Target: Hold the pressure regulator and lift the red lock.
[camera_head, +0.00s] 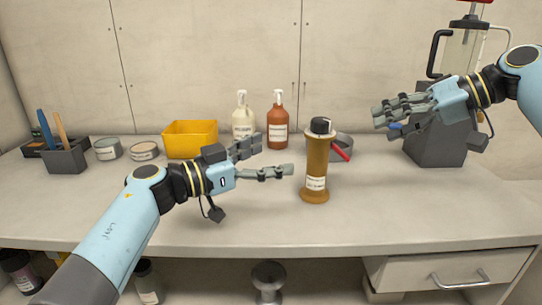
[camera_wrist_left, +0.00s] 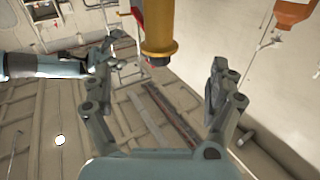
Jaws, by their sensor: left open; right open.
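The pressure regulator (camera_head: 317,158) is a brown upright cylinder with a dark-and-white top and a pale label, standing on the bench. The red lock (camera_head: 341,150) is a short red lever slanting down to the right from near its top. My left gripper (camera_head: 276,154) is open just left of the regulator, fingers pointing toward it. In the left wrist view, the regulator (camera_wrist_left: 158,25) shows at the top, between and beyond the open fingers of the left gripper (camera_wrist_left: 165,65), with no clear contact. My right gripper (camera_head: 388,116) is open and empty, raised to the right of the regulator.
An orange bottle (camera_head: 277,125), a white bottle (camera_head: 242,120) and a yellow bin (camera_head: 190,139) stand behind my left gripper. A grey machine (camera_head: 437,147) stands under my right arm. The front bench (camera_head: 240,225) is clear.

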